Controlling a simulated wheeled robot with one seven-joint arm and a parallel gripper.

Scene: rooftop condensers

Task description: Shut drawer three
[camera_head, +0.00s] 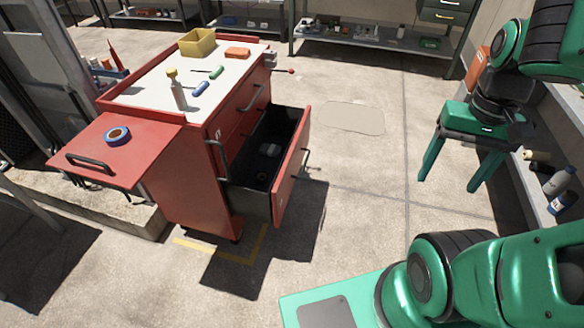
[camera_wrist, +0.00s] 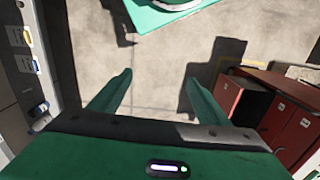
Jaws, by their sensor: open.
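A red tool cart (camera_head: 187,195) stands left of centre in the head view. One of its drawers (camera_head: 293,170) is pulled far out to the right, with a red front, a bar handle (camera_head: 306,160) and dark inner walls. A small grey item and a dark round item lie inside. The cart's number labels are too small to read, so I cannot tell which drawer is three. My gripper (camera_head: 448,184) is open and empty, up at the right, well apart from the drawer. In the wrist view, my gripper (camera_wrist: 158,77) points at bare floor, and the cart (camera_wrist: 282,120) shows at the right.
A red side flap (camera_head: 95,150) with blue tape (camera_head: 117,136) juts left from the cart. The cart top holds a yellow bin (camera_head: 198,44) and a bottle (camera_head: 178,93). A shelf with bottles (camera_head: 556,182) stands far right. Floor between drawer and gripper is clear.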

